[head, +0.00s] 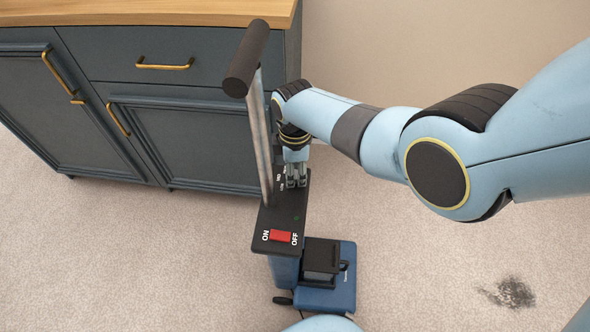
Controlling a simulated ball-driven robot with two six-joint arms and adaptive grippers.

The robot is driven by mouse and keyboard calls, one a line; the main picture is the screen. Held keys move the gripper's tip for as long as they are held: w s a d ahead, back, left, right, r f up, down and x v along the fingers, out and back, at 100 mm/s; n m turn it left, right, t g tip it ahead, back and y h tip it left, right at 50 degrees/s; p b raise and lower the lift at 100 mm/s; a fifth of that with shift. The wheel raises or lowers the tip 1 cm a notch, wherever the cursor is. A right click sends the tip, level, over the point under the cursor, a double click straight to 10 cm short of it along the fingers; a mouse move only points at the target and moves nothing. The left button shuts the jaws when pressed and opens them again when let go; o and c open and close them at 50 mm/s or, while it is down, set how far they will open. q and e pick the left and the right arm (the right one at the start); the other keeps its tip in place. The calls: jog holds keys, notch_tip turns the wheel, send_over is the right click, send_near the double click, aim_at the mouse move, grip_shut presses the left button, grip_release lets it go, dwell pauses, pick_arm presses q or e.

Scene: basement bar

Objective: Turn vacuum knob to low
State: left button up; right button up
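The vacuum (318,285) stands upright on the carpet, with a blue body and a black top panel (284,218). A red switch (280,236) on the panel sits between the words ON and OFF. Small white setting marks show near the panel's far end. My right gripper (296,183) points down at that far end, over the place beside these marks. The knob itself is hidden by the gripper or too small to make out. I cannot tell whether the fingers are closed on it. My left gripper is not in view.
The vacuum's metal handle (262,140) with its dark grip rises just left of my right gripper. A dark blue cabinet (190,100) with a wooden top stands behind and left. A dark dirt patch (509,293) lies on the open carpet at right.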

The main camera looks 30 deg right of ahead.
jog(key=o, duration=0.4)
jog(key=shift+r, duration=3.75)
